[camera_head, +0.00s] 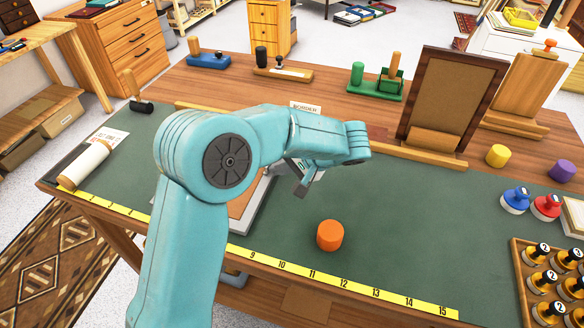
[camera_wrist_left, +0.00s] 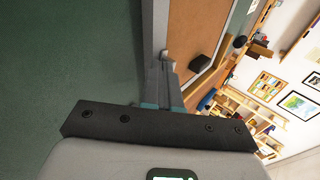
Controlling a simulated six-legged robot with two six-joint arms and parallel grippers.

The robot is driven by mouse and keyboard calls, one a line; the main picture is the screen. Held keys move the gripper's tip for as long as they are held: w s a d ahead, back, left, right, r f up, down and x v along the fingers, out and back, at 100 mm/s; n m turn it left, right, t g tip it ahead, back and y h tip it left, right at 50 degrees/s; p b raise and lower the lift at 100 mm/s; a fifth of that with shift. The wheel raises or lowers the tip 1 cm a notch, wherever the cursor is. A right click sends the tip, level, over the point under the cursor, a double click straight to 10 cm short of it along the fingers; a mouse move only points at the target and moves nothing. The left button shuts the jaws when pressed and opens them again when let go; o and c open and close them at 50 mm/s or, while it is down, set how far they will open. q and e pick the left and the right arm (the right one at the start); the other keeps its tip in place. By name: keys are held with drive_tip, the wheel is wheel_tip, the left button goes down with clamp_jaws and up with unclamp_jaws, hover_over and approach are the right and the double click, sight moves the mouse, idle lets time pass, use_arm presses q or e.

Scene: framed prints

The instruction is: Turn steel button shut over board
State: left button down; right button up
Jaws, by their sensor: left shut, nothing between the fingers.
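A pale grey frame (camera_head: 264,210) lies on the green mat, with a brown board (camera_head: 240,206) inside it; my left arm hides much of both. In the left wrist view, the frame's rail (camera_wrist_left: 154,25) runs beside the brown board (camera_wrist_left: 190,30). A small pale metal piece, seemingly the steel button (camera_wrist_left: 165,55), sits at the rail's inner edge, right by my fingertips; whether it lies over the board I cannot tell. My left gripper (camera_head: 301,188) is shut and empty at the frame's right side; its fingers (camera_wrist_left: 163,72) also show in the wrist view. My right gripper is out of view.
An orange cylinder (camera_head: 330,235) stands on the mat in front of my gripper. A dark-framed board (camera_head: 452,95) leans upright behind. Stamps (camera_head: 515,200) and a bottle tray (camera_head: 522,270) stand right. The mat's front middle right is clear.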

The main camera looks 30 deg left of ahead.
use_arm(q)
drive_tip(key=shift+a, duration=0.1)
idle(0.3)
drive_tip(key=shift+f+b, duration=0.1)
drive_tip(key=shift+b, duration=0.25)
drive_tip(key=shift+s+m+t, duration=0.1)
drive_tip(key=shift+m+t, duration=0.2)
drive_tip(key=shift+m, duration=0.1)
